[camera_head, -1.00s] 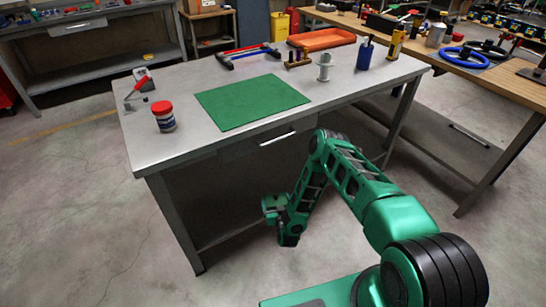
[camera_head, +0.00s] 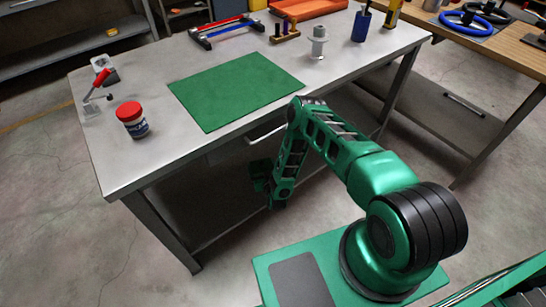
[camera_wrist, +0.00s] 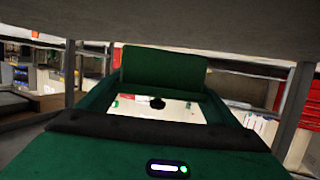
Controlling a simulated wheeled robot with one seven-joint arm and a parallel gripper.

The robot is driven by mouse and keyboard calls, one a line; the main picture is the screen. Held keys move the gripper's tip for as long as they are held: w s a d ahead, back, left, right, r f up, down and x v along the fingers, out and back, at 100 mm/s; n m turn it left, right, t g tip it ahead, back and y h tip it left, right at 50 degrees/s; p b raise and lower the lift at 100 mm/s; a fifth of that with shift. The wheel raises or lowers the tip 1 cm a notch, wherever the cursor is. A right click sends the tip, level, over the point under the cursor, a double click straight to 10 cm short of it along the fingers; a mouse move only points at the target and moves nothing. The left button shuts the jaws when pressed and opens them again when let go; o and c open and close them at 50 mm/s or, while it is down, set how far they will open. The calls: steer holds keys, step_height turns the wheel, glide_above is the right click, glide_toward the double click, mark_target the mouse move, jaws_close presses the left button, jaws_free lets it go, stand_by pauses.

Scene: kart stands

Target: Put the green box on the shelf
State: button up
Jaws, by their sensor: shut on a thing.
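The green box (camera_wrist: 165,68) shows in the wrist view as a dark green block at the far end of my gripper. My gripper (camera_head: 265,183) is shut on it, low at the front of the workbench and below the level of its top. In the head view I cannot tell the box apart from the green gripper. The workbench's lower shelf (camera_head: 213,205) lies in shadow under the top, partly hidden by my arm. In the wrist view the underside of a surface (camera_wrist: 150,20) spans the top of the picture.
On the workbench top (camera_head: 130,170) lie a green mat (camera_head: 236,88), a red-capped jar (camera_head: 132,121), a red-handled tool (camera_head: 97,86), a grey spool (camera_head: 317,42) and a blue cup (camera_head: 362,25). The floor at left is clear.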

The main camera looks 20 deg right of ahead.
steer(key=w+d+f, duration=0.1)
steer(key=d+f, duration=0.1)
steer(key=d, duration=0.1)
steer(key=w+d+f, duration=0.1)
steer(key=d+f, duration=0.1)
steer(key=d, duration=0.1)
steer(key=w+d+f, duration=0.2)
steer(key=d, duration=0.1)
steer(key=shift+w+f, duration=0.1)
steer(key=shift+f, duration=2)
steer(key=o, duration=1)
steer(key=v, duration=1.2)
steer(key=shift+w, duration=0.1)
